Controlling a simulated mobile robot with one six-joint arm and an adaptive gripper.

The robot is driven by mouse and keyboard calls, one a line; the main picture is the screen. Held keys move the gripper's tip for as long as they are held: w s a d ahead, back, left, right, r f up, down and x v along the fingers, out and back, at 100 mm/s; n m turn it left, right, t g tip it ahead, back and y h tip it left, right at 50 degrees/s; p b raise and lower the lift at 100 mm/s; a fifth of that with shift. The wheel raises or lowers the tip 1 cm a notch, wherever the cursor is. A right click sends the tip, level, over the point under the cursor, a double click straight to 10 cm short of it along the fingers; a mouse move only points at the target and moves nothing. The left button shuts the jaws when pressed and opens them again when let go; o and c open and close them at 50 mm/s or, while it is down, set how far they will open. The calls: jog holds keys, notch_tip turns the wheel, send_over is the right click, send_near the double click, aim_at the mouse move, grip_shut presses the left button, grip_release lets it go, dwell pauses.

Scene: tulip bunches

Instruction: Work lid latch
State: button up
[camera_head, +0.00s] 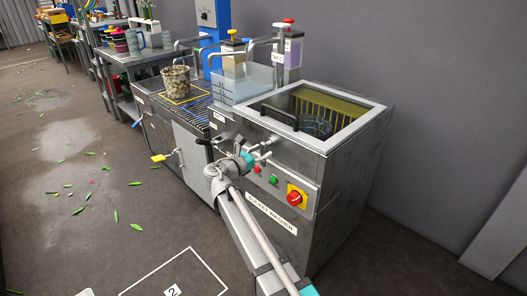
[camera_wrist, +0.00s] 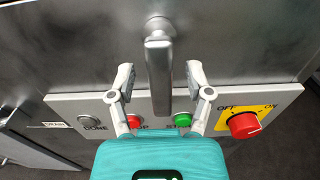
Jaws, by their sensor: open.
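The lid latch (camera_wrist: 160,75) is a grey metal lever on the front of the bucket washer (camera_head: 335,190). In the wrist view its pivot is at the top and the lever hangs straight down. My gripper (camera_wrist: 160,78) is open, with one finger on each side of the lever and a visible gap to both. In the head view my gripper (camera_head: 256,150) is at the washer's front, above the buttons. The washer's top (camera_head: 372,108) has a grey frame with a dark handle (camera_head: 281,117). A bucket and yellow rack show inside.
Below the latch, the panel has a red button (camera_wrist: 134,121), a green button (camera_wrist: 183,119) and a red OFF/ON knob (camera_wrist: 244,125) on yellow. A counter with a speckled bucket (camera_head: 176,82) stands left of the washer. Loose leaves lie on the otherwise open floor.

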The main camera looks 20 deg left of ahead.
jog(key=shift+w+d, duration=0.15)
jog(key=shift+w, duration=0.35)
grip_shut()
